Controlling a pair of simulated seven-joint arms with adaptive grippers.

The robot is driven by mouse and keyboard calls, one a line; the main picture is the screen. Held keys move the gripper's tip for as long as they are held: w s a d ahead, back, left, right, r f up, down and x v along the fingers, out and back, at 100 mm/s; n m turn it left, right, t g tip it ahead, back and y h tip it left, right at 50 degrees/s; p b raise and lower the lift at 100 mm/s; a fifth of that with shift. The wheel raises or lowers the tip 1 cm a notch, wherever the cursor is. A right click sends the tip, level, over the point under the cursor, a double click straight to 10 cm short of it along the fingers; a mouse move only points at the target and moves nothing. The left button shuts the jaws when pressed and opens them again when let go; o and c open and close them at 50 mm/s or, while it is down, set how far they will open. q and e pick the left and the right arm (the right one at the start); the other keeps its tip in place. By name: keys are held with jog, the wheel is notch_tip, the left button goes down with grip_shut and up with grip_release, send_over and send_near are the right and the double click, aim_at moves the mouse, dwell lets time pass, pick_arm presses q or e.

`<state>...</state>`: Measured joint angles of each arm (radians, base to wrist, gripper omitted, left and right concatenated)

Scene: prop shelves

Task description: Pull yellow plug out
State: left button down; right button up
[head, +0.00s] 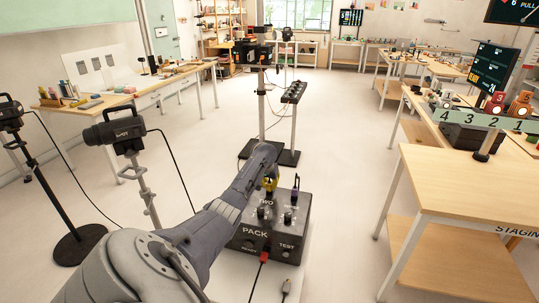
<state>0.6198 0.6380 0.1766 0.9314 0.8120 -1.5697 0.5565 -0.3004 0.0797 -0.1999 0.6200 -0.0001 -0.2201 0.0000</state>
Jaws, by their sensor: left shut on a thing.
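The yellow plug (270,184) shows at the back left of the top of a dark box marked PACK (255,243). My left gripper (269,177) comes down from above and is shut on the yellow plug. Its fingers are small and partly hidden by my arm. I cannot tell whether the plug's lower end is seated in the box. My right gripper is not in view.
A purple plug (295,188) stands to the right on the box. A red plug (264,257) is at its front, and a grey connector (286,287) lies before it. A wooden table (470,185) is at right. Camera stands (140,180) are at left.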

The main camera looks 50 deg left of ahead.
pick_arm(q)
jog(key=shift+r, duration=0.55)
dwell(0.9)
jog(key=shift+r, duration=0.3)
jog(key=shift+r, duration=0.15)
dwell(0.3)
jog(key=shift+r, duration=1.15)
jog(key=shift+r, duration=1.95)
